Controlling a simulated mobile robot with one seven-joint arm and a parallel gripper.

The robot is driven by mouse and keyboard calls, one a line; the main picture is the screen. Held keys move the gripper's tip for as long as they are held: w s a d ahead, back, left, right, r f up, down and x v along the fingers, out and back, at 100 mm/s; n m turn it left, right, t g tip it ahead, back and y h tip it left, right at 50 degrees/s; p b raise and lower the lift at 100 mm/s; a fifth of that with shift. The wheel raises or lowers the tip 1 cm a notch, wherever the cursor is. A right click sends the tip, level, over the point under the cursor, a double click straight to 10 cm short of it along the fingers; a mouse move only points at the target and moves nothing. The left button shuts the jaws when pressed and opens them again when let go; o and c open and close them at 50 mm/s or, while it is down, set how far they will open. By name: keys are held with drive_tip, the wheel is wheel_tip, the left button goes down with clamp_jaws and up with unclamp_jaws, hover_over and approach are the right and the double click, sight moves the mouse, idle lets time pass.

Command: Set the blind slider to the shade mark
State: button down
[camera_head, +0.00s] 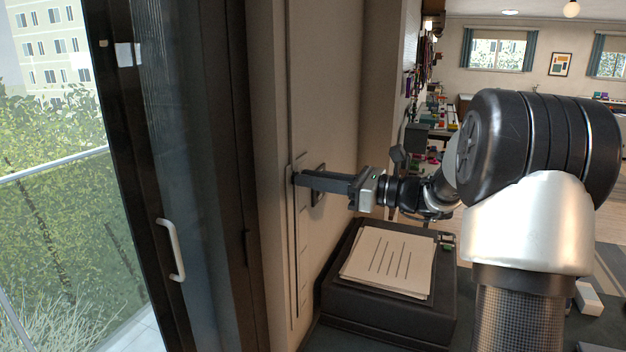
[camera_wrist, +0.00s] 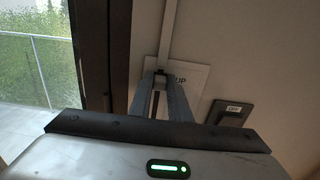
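The blind slider's narrow vertical track (camera_head: 296,262) runs up the pale wall beside the glass door, with short tick marks along its lower part. My gripper (camera_head: 298,180) reaches left to the upper part of this track. In the wrist view, my gripper's fingers (camera_wrist: 161,78) stand close together around the small dark slider knob (camera_wrist: 161,71), with a narrow gap between them. A pale plate lettered "UP" (camera_wrist: 190,78) lies behind the fingertips. The knob is hidden by the fingers in the head view. I cannot tell which mark is the shade mark.
A dark-framed glass door (camera_head: 172,130) with a pale handle (camera_head: 171,250) stands left of the track. A dark wall panel (camera_wrist: 229,113) with a small label is right of the fingers. Below the arm, a black box (camera_head: 385,322) bears lined paper sheets (camera_head: 392,262).

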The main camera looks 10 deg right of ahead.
wheel_tip(320, 180, down, 10)
drive_tip(key=b, duration=0.4)
drive_tip(key=shift+f, duration=0.1)
drive_tip(key=c, duration=1.6)
unclamp_jaws()
drive_tip(key=shift+c, duration=0.2)
drive_tip(key=v, duration=1.7)
drive_tip(key=shift+d+b, duration=0.25)
drive_tip(key=shift+b, duration=0.15)
drive_tip(key=shift+s, duration=0.15)
